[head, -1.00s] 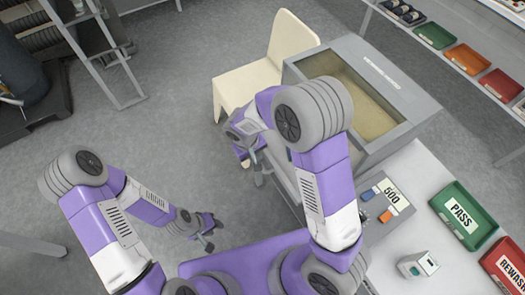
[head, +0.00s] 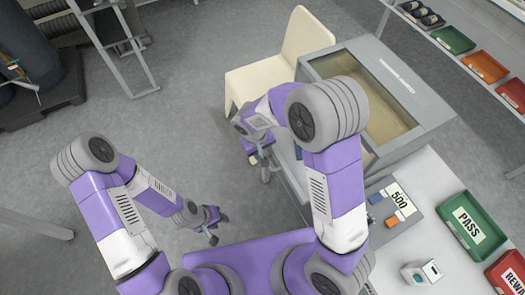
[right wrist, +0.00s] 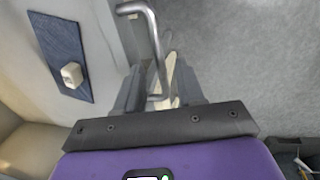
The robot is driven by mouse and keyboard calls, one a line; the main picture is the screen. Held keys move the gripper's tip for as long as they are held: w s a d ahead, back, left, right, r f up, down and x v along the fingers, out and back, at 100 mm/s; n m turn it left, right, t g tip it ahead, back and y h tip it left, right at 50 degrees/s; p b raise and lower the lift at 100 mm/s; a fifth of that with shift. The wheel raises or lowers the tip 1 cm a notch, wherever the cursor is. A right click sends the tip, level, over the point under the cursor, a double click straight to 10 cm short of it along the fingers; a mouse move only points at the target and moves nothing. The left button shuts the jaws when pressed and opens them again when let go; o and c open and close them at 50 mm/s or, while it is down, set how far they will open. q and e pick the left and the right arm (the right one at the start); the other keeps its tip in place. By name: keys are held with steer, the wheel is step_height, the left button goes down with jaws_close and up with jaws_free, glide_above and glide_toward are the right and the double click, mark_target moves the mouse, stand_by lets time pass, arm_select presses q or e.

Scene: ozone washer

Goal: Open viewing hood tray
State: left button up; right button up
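The grey ozone washer (head: 432,108), a box with an amber window in its top, stands on the white bench at the right in the head view. My right arm crosses in front of it and hides much of its near side. My right gripper (head: 262,165) is at the washer's left side, beside the chair. In the right wrist view, a bent metal handle (right wrist: 153,30) reaches between the two fingers of that gripper (right wrist: 158,88), which look apart with a gap beside the bar. My left gripper (head: 218,227) is open and empty above the floor.
A cream chair (head: 305,35) stands close behind my right gripper. A control panel with a 500 label (head: 403,202), a green PASS tray (head: 470,225) and a red tray (head: 512,275) are on the bench.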

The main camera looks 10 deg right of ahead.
arm_select(q)
steer(key=shift+r+p, duration=0.65)
steer(key=shift+r, duration=0.05)
arm_select(e)
step_height(320, 180, up, 7)
steer(key=a, duration=0.1)
steer(key=shift+s+f, duration=0.15)
steer(key=shift+a, duration=0.1)
